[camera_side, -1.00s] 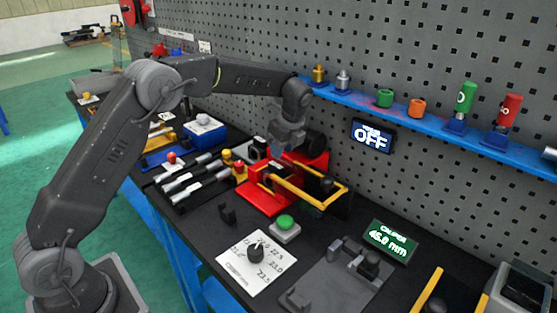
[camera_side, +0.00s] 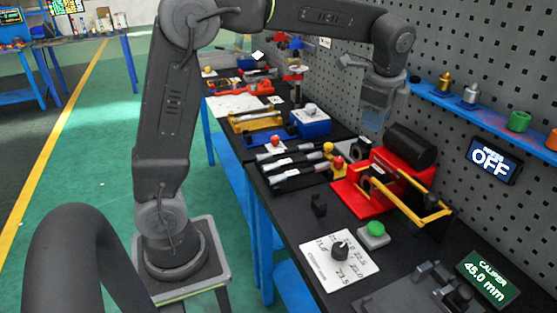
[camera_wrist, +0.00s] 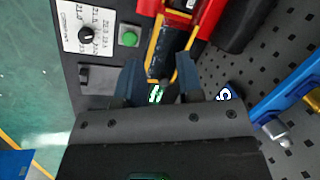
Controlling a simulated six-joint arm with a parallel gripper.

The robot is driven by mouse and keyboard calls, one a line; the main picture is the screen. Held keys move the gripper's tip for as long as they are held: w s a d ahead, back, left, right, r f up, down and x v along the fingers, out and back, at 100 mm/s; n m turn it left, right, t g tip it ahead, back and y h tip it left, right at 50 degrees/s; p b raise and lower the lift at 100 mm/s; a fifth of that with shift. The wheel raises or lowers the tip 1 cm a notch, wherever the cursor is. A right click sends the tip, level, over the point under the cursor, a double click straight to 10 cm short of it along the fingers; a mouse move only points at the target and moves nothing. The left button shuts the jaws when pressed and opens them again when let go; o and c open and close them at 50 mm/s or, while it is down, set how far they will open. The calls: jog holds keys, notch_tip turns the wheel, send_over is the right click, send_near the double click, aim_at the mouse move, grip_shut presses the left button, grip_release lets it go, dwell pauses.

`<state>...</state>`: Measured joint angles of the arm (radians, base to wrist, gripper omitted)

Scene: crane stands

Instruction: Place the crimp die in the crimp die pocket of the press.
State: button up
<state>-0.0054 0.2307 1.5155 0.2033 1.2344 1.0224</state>
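The press (camera_side: 395,170) is a red block with a black cylinder and a yellow frame, on the dark bench; its red body also shows at the top of the wrist view (camera_wrist: 207,14). My gripper (camera_side: 373,118) hangs above the press's far left side in the side view. In the wrist view its two dark fingers (camera_wrist: 160,90) stand apart, with the green caliper display visible between them and nothing clearly held. I cannot pick out the crimp die for sure. The die pocket is not clearly visible.
A green button (camera_side: 374,231), a white dial card (camera_side: 318,262) and a caliper display (camera_side: 487,280) stand nearer the camera. A blue shelf (camera_side: 450,103) with fittings and an OFF sign (camera_side: 491,159) are on the pegboard. Black-handled tools (camera_side: 290,165) lie left of the press.

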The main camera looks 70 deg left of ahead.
jog(key=s+d+f+n+t+h, duration=0.1)
jog(key=s+n, duration=0.5)
jog(key=s, duration=0.6)
jog(key=s+d+f+n+t+h, duration=0.1)
jog(key=s+n, duration=0.5)
jog(key=s, duration=0.6)
jog(key=shift+s+d+f+t, duration=0.2)
jog(key=shift+d+f+t, duration=0.25)
jog(key=shift+d+t, duration=0.4)
